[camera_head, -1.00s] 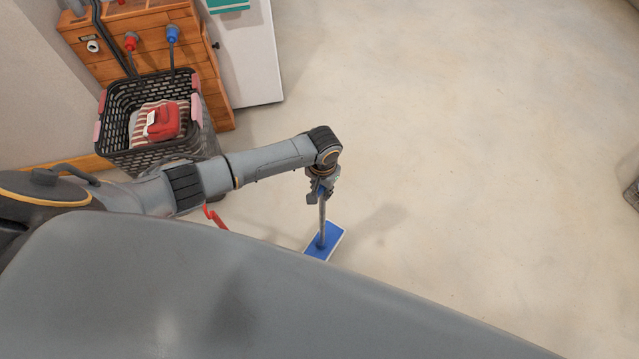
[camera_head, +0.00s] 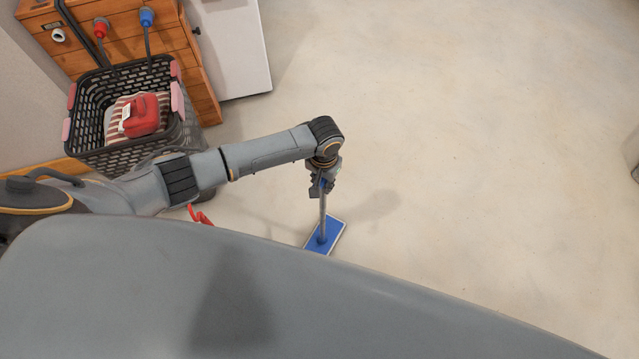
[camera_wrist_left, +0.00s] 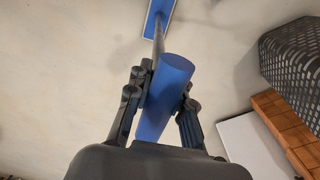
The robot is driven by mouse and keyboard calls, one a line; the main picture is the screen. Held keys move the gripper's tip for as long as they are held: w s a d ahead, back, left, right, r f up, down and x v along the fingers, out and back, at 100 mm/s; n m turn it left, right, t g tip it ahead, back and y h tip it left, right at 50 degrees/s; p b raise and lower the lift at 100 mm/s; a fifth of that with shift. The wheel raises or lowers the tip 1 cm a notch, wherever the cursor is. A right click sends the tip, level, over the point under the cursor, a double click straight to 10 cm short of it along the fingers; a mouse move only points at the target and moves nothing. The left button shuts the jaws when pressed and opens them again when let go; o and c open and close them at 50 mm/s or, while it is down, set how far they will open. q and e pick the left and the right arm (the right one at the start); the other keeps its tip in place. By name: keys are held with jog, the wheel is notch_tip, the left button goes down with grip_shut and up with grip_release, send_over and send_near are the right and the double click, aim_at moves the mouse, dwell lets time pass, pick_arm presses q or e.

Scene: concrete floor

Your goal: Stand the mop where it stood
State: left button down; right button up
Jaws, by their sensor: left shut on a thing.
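The mop has a flat blue head with a pale edge (camera_head: 325,237), a thin grey pole and a blue grip. My left gripper (camera_head: 322,186) is shut on the mop's handle and holds it nearly upright, with the head low, at or close to the floor; I cannot tell whether it touches. In the left wrist view the blue grip (camera_wrist_left: 165,95) passes between the fingers of my left gripper (camera_wrist_left: 160,100), and the mop head (camera_wrist_left: 160,12) shows at the top edge. My right gripper is not in view.
A black basket (camera_head: 95,145) with a red item (camera_head: 142,115) and striped cloth stands at the left. Behind it are a wooden cabinet (camera_head: 205,95) and a white panel (camera_head: 235,50). A red object (camera_head: 200,214) shows beside my body.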

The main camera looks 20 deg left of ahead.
pick_arm(q)
jog(key=shift+d+r, duration=0.15)
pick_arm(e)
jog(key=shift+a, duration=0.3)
pick_arm(q)
jog(key=c, duration=1.2)
grip_release()
jog(key=shift+f, duration=0.2)
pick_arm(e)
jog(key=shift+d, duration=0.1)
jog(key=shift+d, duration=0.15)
pick_arm(q)
jog(key=shift+r, duration=0.4)
notch_tip(320, 180, up, 12)
jog(key=shift+f+p, duration=0.2)
jog(key=shift+p, duration=0.75)
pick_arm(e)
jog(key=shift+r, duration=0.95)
